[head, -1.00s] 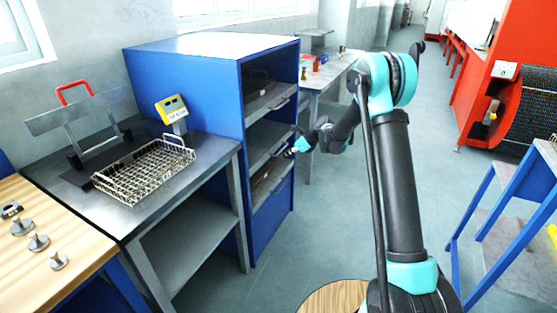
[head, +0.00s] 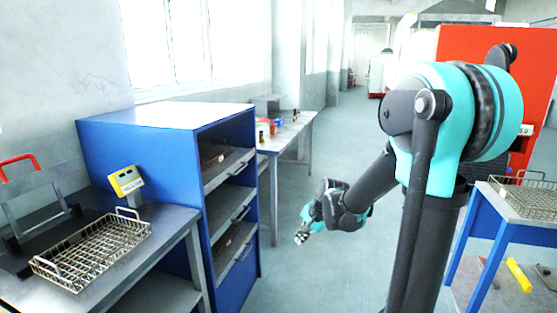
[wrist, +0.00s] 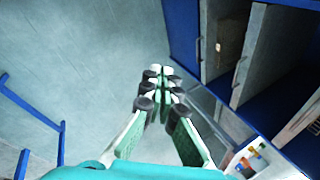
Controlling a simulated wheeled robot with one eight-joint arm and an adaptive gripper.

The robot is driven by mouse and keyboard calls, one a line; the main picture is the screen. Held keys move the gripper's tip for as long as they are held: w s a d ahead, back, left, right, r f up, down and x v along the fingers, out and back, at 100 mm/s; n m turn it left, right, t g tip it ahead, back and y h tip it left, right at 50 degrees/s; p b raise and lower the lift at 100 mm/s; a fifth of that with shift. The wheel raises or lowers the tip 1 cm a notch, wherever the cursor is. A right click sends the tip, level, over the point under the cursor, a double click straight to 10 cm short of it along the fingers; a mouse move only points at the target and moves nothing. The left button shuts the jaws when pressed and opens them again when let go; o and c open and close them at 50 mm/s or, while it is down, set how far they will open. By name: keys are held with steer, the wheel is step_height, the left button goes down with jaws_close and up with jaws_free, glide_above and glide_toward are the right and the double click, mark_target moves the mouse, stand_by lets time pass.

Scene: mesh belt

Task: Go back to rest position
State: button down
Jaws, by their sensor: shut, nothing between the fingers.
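My gripper (head: 302,238) hangs in the open aisle to the right of the blue cabinet in the head view, apart from everything. In the wrist view, the fingers of my gripper (wrist: 159,88) meet at their tips over the bare grey floor. It is shut and holds nothing. My arm is bent, with its elbow high at the right of the head view.
The blue cabinet (head: 150,117) with several open shelves stands left of my gripper. A wire basket (head: 92,250) sits on the metal table at left. A blue-framed stand (head: 470,232) is at right. A far table (head: 290,130) holds small items. The floor between is clear.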

steer(key=s+d+f+n+h, duration=0.1)
steer(key=s+d+n, duration=0.3)
steer(key=s, duration=0.6)
steer(key=s+d+f+n+h, duration=0.2)
steer(key=s+d+n, duration=0.3)
steer(key=s, duration=0.5)
steer(key=shift+s+d+f+h, duration=0.15)
steer(key=shift+d+f+h, duration=0.15)
steer(key=shift+d+f, duration=0.65)
steer(key=shift+d+r, duration=0.15)
steer(key=shift+r, duration=0.05)
